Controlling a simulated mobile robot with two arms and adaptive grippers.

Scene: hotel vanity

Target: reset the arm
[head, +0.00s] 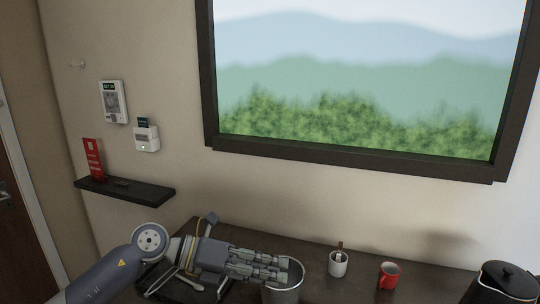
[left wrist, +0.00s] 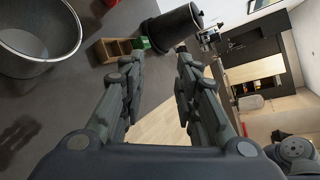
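My left arm (head: 110,275) comes in from the lower left in the head view. Its left gripper (head: 268,268) points right over the dark counter, with its fingertips at the rim of a metal bucket (head: 284,296); I cannot tell whether they touch. In the left wrist view the two fingers of this gripper (left wrist: 157,60) are spread apart with nothing between them, and the bucket (left wrist: 40,40) lies off to the upper left, apart from them. My right gripper is not in view.
A dark wall shelf (head: 130,192) holds a red card (head: 93,158). The left wrist view shows a small wooden box (left wrist: 112,50) and a black canister (left wrist: 172,27).

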